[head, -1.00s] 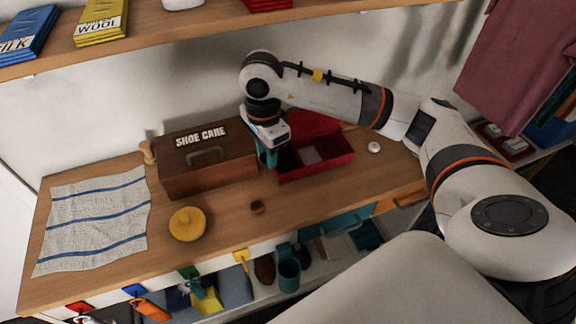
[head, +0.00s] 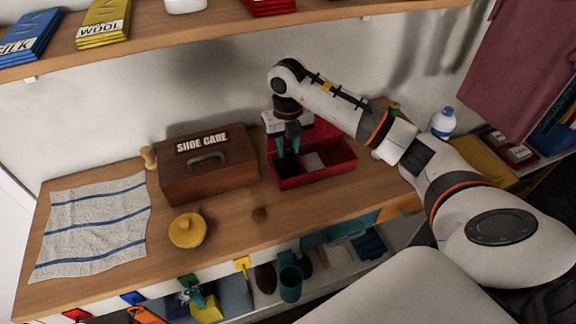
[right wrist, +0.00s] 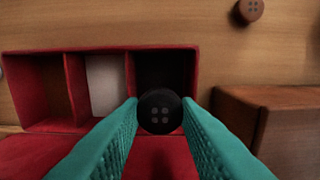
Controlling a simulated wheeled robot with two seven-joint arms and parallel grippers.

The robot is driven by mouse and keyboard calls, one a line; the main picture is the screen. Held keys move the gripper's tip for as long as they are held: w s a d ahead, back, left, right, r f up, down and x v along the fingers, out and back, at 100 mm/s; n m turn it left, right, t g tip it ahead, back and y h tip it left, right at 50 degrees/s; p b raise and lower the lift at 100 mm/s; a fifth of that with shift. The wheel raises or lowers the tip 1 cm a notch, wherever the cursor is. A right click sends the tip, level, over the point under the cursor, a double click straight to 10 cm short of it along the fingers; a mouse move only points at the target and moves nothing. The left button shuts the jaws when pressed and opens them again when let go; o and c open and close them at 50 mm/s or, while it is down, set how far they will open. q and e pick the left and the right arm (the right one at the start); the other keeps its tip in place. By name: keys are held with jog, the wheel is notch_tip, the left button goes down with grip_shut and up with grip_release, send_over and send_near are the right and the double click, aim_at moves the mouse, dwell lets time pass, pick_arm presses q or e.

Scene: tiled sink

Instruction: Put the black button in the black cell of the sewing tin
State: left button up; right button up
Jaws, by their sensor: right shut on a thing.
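The sewing tin (head: 318,181) is an open red box with its lid raised at the back. My right gripper (head: 289,150) is above the tin's left end, pointing down. It is shut on the black button (right wrist: 160,111), a round disc with holes held between the teal fingertips. In the right wrist view the button overlaps the lid-side edge of the black cell. Its height above the cell is hard to tell. My left gripper is not in view.
The brown shoe care box (head: 208,165) stands close to the tin's left. A brown button (head: 259,213) and a yellow round pot (head: 187,230) lie in front on the wooden counter. A striped cloth (head: 92,225) is at the left. A shelf (head: 220,25) runs above.

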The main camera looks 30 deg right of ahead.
aim_at(288, 173)
notch_tip(288, 173, down, 6)
jog(key=shift+f+p, duration=0.1)
jog(key=shift+p, duration=0.55)
jog(key=shift+f, duration=0.35)
jog(key=shift+f, duration=0.2)
jog(key=o, duration=0.8)
jog(key=shift+c, duration=0.2)
jog(key=shift+r, duration=0.1)
